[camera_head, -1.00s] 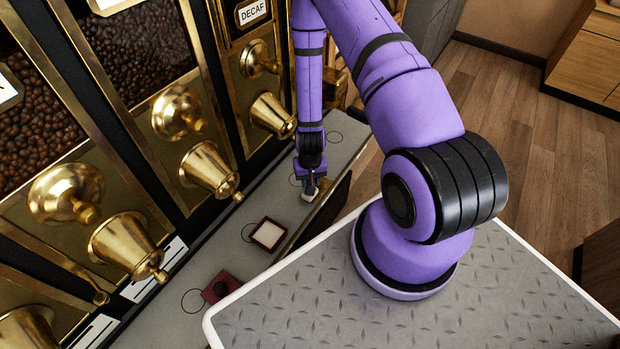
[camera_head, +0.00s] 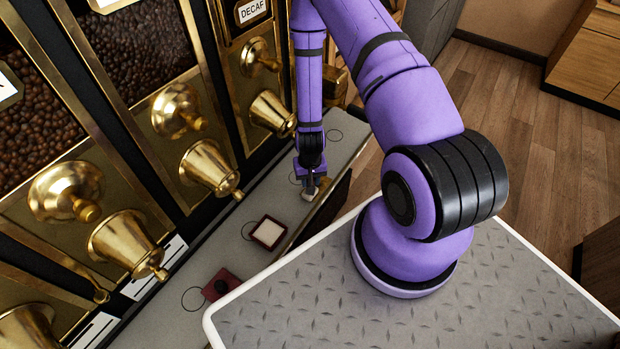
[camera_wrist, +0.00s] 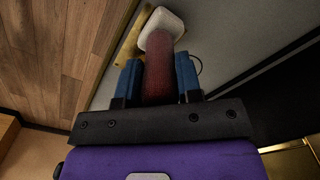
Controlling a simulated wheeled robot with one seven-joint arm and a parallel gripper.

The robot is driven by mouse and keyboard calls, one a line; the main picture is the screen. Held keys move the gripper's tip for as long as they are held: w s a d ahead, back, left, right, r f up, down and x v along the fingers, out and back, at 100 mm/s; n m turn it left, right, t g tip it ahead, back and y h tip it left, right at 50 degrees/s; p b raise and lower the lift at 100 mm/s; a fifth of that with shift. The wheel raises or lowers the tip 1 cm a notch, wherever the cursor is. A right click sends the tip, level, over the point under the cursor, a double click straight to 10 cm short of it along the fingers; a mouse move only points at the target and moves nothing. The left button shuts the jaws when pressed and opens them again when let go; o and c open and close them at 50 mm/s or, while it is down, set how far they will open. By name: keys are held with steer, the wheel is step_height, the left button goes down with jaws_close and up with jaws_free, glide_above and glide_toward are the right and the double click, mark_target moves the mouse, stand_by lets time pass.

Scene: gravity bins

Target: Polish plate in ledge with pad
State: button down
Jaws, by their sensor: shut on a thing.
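My gripper (camera_head: 309,183) is over the grey ledge (camera_head: 225,245) in the head view. In the wrist view its two blue fingers (camera_wrist: 158,82) are shut on the dark red handle of the pad (camera_wrist: 162,30). The pad's pale, rounded end points away from the fingers, at or just above a brass plate (camera_wrist: 130,45) by the ledge's edge. The pad covers part of the plate, and I cannot tell whether they touch. In the head view the pad is mostly hidden by the gripper.
A dark red square tray with a pale filling (camera_head: 268,233) and a dark red block with a black knob (camera_head: 221,286) sit on the ledge. Thin circles mark the ledge. Brass bin spouts (camera_head: 210,170) overhang its left side. A wooden floor lies to the right.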

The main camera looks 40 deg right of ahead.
steer(key=shift+f, duration=0.1)
steer(key=shift+w+d, duration=0.25)
steer(key=shift+d, duration=0.4)
steer(key=shift+w+d, duration=0.25)
steer(key=shift+d, duration=0.45)
steer(key=shift+w+d, duration=0.25)
steer(key=shift+d, duration=0.4)
steer(key=shift+w+d, duration=0.25)
steer(key=shift+d, duration=0.4)
steer(key=shift+w+d, duration=0.2)
steer(key=shift+d, duration=0.45)
steer(key=shift+w+d, duration=0.25)
steer(key=shift+d, duration=0.4)
steer(key=shift+a, duration=0.15)
steer(key=shift+s+a, duration=0.3)
steer(key=shift+a, duration=0.35)
steer(key=shift+s+a, duration=0.25)
steer(key=shift+a, duration=0.35)
